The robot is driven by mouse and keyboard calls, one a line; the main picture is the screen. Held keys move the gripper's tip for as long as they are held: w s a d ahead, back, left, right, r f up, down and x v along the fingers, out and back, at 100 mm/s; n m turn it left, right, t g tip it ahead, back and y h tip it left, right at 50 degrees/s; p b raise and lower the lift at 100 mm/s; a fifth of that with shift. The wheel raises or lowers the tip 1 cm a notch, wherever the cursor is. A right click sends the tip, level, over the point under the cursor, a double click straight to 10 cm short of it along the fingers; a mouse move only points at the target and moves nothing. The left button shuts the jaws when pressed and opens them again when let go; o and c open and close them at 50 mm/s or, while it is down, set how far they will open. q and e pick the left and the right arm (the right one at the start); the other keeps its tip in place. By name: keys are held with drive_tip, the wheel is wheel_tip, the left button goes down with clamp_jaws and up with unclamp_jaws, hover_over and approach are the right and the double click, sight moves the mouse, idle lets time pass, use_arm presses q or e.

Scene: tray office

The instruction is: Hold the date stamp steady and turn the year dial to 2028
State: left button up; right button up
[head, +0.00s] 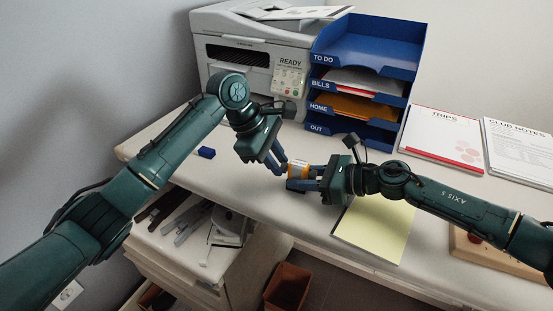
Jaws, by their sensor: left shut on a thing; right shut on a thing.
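My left gripper (278,170) comes in from the upper left and is shut on the stamp's left side. My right gripper (290,178) comes in from the right and is shut on the stamp, its dark blue fingers around it. The fingers hide much of the stamp. The year dial and its digits are too small to read.
A small blue block (207,153) lies on the desk at left. A printer (235,85) and blue letter trays (368,55) stand at the back. A yellow pad (375,232) lies in front of my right arm. An open drawer (160,245) and a brown bin (287,287) are below.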

use_arm(q)
drive_tip(key=shift+s+f, duration=0.1)
clamp_jaws()
drive_tip(key=t, duration=0.1)
drive_tip(key=t+h, duration=0.1)
drive_tip(key=t, duration=0.1)
drive_tip(key=shift+s+f+m, duration=0.15)
drive_tip(key=shift+s+m, duration=0.15)
drive_tip(key=shift+m, duration=0.1)
drive_tip(key=shift+s+a+f+t+h, duration=0.15)
drive_tip(key=shift+t+h, duration=0.35)
drive_tip(key=shift+t, duration=0.5)
drive_tip(key=o, duration=0.9)
unclamp_jaws()
drive_tip(key=shift+o, duration=0.2)
drive_tip(key=v, duration=1.2)
